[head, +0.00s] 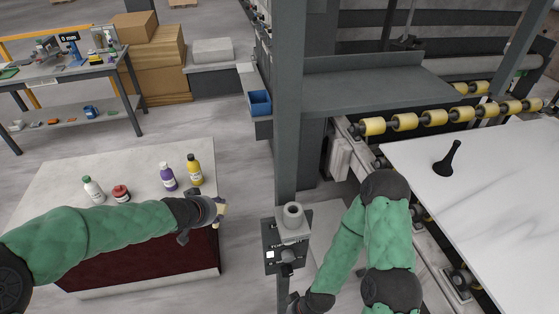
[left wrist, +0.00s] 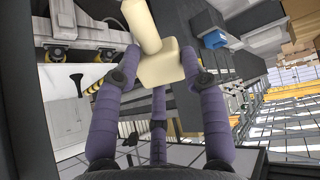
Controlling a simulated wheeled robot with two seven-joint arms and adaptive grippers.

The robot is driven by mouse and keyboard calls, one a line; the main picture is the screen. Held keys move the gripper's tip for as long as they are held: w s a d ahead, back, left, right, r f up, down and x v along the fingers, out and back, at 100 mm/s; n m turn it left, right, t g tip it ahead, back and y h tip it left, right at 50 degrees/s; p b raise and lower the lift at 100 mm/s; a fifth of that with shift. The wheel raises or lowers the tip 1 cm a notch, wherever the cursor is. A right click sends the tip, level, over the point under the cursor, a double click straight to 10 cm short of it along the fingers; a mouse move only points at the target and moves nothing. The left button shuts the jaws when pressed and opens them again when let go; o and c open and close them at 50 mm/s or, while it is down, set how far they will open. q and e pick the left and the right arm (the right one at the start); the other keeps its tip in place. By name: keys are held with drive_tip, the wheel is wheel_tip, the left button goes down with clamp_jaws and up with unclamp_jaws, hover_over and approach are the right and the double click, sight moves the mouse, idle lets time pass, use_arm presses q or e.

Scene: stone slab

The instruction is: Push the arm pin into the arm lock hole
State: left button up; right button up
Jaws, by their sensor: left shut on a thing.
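The arm pin is a cream piece with a block body and a round shaft. It shows in the left wrist view (left wrist: 160,66) and as a small tip in the head view (head: 221,208). My left gripper (head: 217,212) is shut on its block; the fingers press on both sides in the wrist view (left wrist: 158,80). The likely arm lock is a grey round socket (head: 293,213) with an opening on top, on a dark control box (head: 286,252). The pin is left of the socket and apart from it. My right gripper (head: 297,303) is partly visible at the bottom edge; its fingers are unclear.
A grey post (head: 289,100) stands behind the socket. A table (head: 65,170) with several bottles lies under my left arm.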

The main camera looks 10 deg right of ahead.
use_arm(q)
drive_tip(key=shift+s+d+r+m+g+h+p, duration=1.35)
drive_tip(key=shift+s+d+r+m+h, duration=1.15)
drive_tip(key=shift+r, duration=2.3)
drive_tip(key=shift+s+d+r+m+g+h+p, duration=1)
drive_tip(key=shift+s+d+r+m+h+p, duration=1.45)
drive_tip(key=shift+r, duration=2.3)
drive_tip(key=shift+s+d+r+m+g+h+p, duration=0.95)
drive_tip(key=shift+s+d+r+h, duration=1.1)
drive_tip(key=shift+s+d+r, duration=1.95)
drive_tip(key=shift+w+a+f+b, duration=0.25)
drive_tip(key=shift+a+f+b, duration=0.05)
drive_tip(key=shift+f+b, duration=0.25)
drive_tip(key=shift+w+a+f+b, duration=0.25)
drive_tip(key=shift+w+f+b, duration=0.05)
drive_tip(key=shift+f+b, duration=0.25)
drive_tip(key=shift+w+a+f+b, duration=0.25)
drive_tip(key=shift+a+f+b, duration=0.05)
drive_tip(key=shift+f+b, duration=0.25)
drive_tip(key=shift+p, duration=0.8)
